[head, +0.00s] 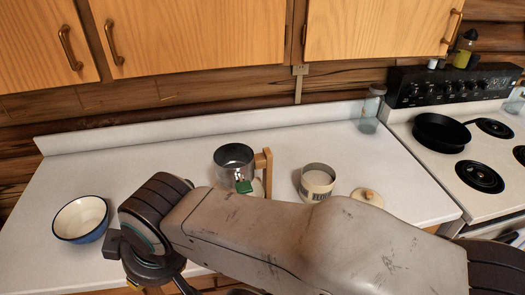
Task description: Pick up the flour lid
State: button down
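The flour lid (368,197) is a round cream lid with a small wooden knob. It lies on the white counter, just right of an open cream canister (317,182) with dark lettering partly hidden by my arm. The lid's lower edge is close to my arm in the picture, but its top and knob show. My arm stretches across the front of the counter from the right and bends down at the lower left. I cannot see my gripper's fingers.
A metal sifter (234,160) with a wooden handle stands left of the canister. A blue-and-white bowl (81,219) sits at the left. A glass jar (371,110) stands at the back, beside the stove (462,150) with its black pan (440,133). Cabinets (200,35) hang above.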

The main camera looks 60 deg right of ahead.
aim_at(369, 196)
jog(key=z, duration=2.7)
